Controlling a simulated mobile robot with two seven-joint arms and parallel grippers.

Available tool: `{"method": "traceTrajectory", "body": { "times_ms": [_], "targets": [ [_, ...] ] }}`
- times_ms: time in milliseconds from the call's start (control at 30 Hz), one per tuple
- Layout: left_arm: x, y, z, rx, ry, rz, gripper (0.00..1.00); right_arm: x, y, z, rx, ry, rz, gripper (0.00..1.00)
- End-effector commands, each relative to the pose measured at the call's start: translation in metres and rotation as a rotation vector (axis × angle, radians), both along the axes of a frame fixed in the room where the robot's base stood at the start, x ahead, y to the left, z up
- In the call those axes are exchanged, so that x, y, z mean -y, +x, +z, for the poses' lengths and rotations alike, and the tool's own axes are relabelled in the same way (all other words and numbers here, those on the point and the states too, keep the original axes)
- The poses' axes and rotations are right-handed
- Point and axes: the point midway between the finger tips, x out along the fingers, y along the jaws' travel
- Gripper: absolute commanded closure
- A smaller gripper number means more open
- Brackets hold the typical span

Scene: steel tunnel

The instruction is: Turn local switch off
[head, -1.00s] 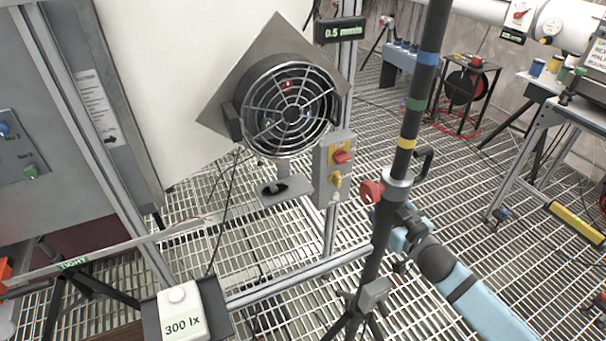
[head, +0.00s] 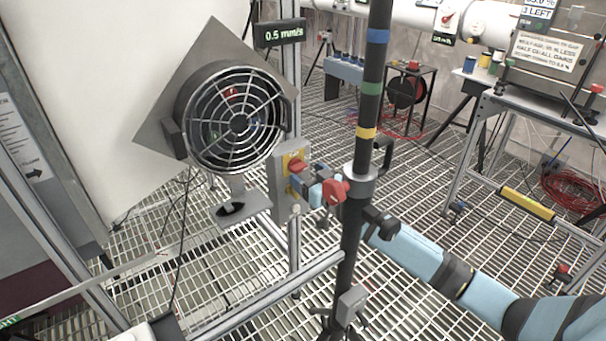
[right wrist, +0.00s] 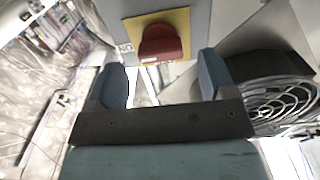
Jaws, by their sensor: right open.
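The grey switch box (head: 278,182) is fixed to the frame post right of the fan. Its red knob (head: 297,166) sits on a yellow plate; the red knob also shows in the right wrist view (right wrist: 160,43). My right gripper (head: 300,187) is at the front of the box, just below the red knob in the head view. In the right wrist view, its blue fingers (right wrist: 162,82) are apart and empty, with the red knob beyond the tips. My left gripper is not in view.
The caged fan (head: 238,118) is left of the box. A black pole with coloured bands (head: 367,110) and a red clamp knob (head: 335,190) stands close in front of my right forearm. A display (head: 280,33) reads 0.5 mm/s.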

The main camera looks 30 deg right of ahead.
Motion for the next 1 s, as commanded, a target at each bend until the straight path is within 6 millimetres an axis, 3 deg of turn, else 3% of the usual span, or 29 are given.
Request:
{"method": "traceTrajectory", "body": {
  "times_ms": [200, 533, 567, 767, 1000],
  "targets": [
    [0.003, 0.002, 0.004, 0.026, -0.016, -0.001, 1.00, -0.003, 0.021, -0.001, 0.000, 0.000, -0.001, 0.23],
    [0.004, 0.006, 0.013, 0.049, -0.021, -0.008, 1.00, -0.004, 0.024, 0.000, -0.001, 0.001, 0.000, 0.23],
    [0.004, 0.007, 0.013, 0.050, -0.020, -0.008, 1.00, -0.004, 0.024, 0.000, 0.000, 0.001, 0.000, 0.26],
    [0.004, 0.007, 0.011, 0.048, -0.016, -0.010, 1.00, -0.004, 0.024, 0.000, -0.001, 0.001, 0.000, 0.72],
    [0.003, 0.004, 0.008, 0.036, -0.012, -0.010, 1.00, -0.004, 0.024, 0.000, 0.000, -0.009, 0.000, 0.73]
  ]
}}
